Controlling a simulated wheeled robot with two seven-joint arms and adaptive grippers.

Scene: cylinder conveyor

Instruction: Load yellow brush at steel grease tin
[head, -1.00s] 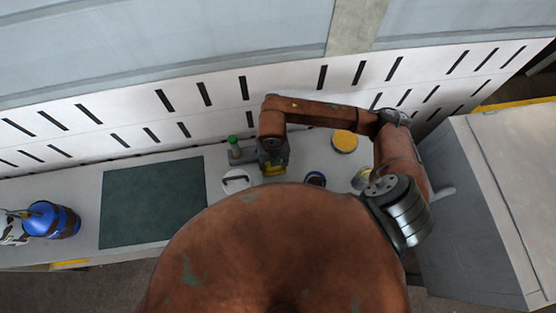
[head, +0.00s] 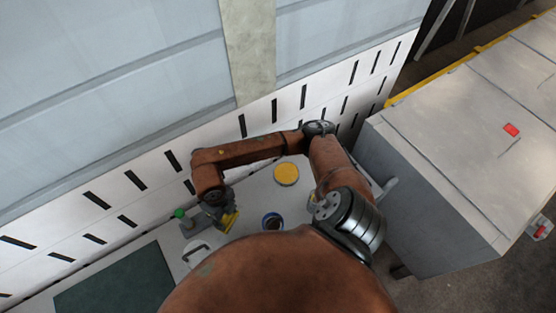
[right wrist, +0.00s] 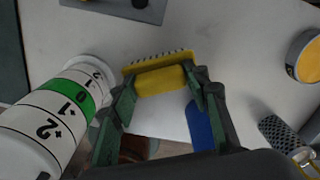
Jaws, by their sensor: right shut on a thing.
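My right gripper (head: 226,220) is shut on the yellow brush (head: 231,223), over the white bench. In the right wrist view the yellow brush (right wrist: 160,78) lies across between the fingertips (right wrist: 155,88), with its bristle edge on the far side. A round tin with a yellow top and a grey rim (head: 286,174), which looks like the steel grease tin, stands to the right of the gripper, apart from it. A tin with yellow inside (right wrist: 307,58) is cut off by the right edge of the wrist view. My left gripper is out of view.
A green-capped item (head: 180,213) and a white container with a handle (head: 196,251) are left of the gripper. The slotted white wall (head: 150,200) is behind; a grey cabinet (head: 430,185) is at right.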

